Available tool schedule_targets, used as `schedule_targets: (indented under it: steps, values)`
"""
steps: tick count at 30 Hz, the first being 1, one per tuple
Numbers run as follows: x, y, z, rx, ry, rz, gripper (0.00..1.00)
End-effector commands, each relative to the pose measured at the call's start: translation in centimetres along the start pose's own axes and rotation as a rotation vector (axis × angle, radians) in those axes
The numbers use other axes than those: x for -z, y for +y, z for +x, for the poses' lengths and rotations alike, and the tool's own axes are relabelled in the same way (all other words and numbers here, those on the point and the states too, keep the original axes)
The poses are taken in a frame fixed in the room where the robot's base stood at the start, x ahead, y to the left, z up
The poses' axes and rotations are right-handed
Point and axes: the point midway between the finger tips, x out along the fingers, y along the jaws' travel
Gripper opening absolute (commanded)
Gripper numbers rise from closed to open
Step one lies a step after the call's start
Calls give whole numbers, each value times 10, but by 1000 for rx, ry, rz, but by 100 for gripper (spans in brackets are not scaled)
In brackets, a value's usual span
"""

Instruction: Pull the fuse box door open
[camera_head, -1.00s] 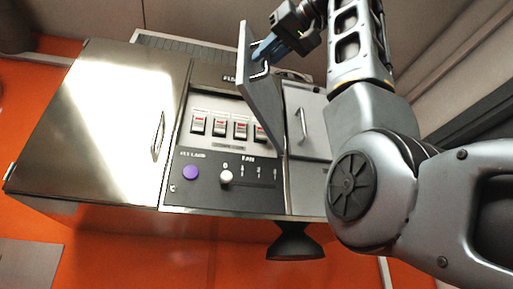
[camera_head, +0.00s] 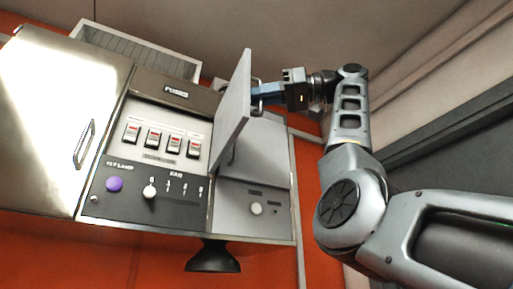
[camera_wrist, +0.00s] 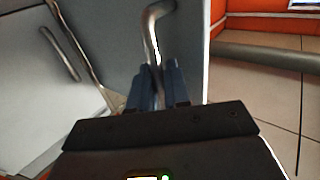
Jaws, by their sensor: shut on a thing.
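The fuse box door (camera_head: 233,112) is a flat grey panel, swung out from the fuse box (camera_head: 167,125) and standing open. Behind it several red-marked switches (camera_head: 153,139) show under a "FUSES" label. My gripper (camera_head: 262,93) is on the far right side of the door, shut on its handle. In the wrist view the blue fingers (camera_wrist: 158,88) close around the bent metal handle (camera_wrist: 152,38), with the door panel (camera_wrist: 190,60) behind it.
A steel cabinet door (camera_head: 60,110) with a bar handle is at left. A grey panel with a knob (camera_head: 256,208) is at right. A dark cone-shaped part (camera_head: 212,258) hangs underneath.

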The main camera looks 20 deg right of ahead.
Motion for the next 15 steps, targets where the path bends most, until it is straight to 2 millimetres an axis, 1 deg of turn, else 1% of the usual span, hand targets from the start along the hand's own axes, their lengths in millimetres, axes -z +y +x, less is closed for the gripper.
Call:
schedule_targets:
  steps: [1,10,11,15]
  values:
    - [2,2,1,-4,6,5,0]
    - [2,3,2,-3,5,5,0]
    - [2,2,2,-3,5,5,18]
    - [2,2,2,-2,4,3,30]
